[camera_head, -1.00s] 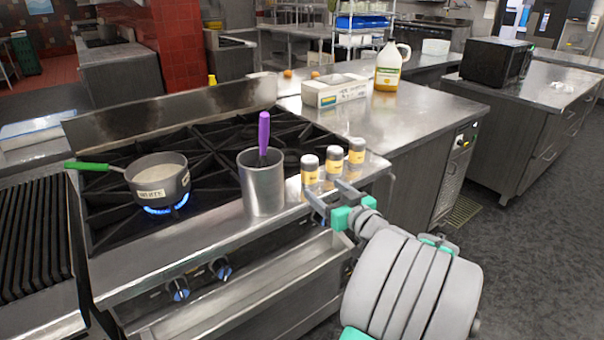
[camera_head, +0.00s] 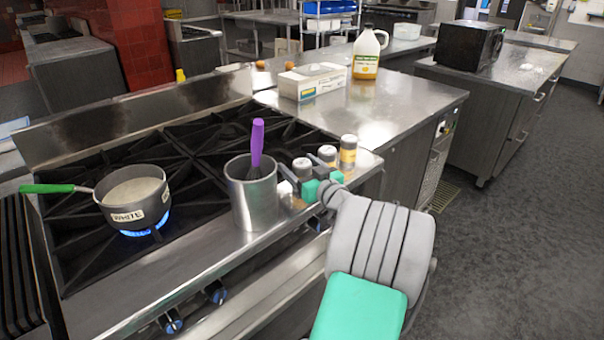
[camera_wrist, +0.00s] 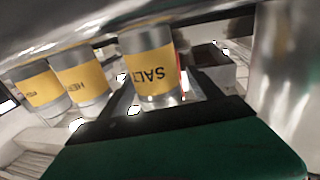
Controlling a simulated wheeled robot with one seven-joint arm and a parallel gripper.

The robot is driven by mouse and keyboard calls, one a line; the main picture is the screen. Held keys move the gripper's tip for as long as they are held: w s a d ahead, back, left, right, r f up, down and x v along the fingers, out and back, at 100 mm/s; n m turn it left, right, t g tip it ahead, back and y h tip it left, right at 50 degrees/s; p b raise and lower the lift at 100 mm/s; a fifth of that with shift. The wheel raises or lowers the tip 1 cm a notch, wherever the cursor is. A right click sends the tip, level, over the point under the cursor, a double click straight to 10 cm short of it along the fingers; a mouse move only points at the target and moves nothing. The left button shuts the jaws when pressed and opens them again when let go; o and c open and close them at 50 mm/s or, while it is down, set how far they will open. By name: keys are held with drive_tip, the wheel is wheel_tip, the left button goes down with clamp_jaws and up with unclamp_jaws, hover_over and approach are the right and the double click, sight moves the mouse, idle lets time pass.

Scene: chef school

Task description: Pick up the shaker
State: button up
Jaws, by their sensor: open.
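Three shakers with grey lids and yellow labels stand in a row on the stove's front right ledge. The one nearest the metal canister, the salt shaker (camera_head: 302,167), is partly hidden by my gripper (camera_head: 303,184). In the wrist view the shaker labelled SALT (camera_wrist: 150,72) appears between my gripper's two dark fingers, its label upside down. My gripper is open and low around this shaker; I cannot tell whether either finger touches it. The middle shaker (camera_head: 327,154) and the far shaker (camera_head: 348,152) stand just beyond; their labels are only partly readable in the wrist view.
The metal canister (camera_head: 253,200) with a purple-handled utensil (camera_head: 257,142) stands close left of my gripper. A pot (camera_head: 134,200) sits over a blue flame at left. A box (camera_head: 312,81) and a jug (camera_head: 368,55) stand on the counter behind, which has clear room.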

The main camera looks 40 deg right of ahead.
drive_tip(key=shift+w+d, duration=0.15)
drive_tip(key=shift+w, duration=0.75)
clamp_jaws()
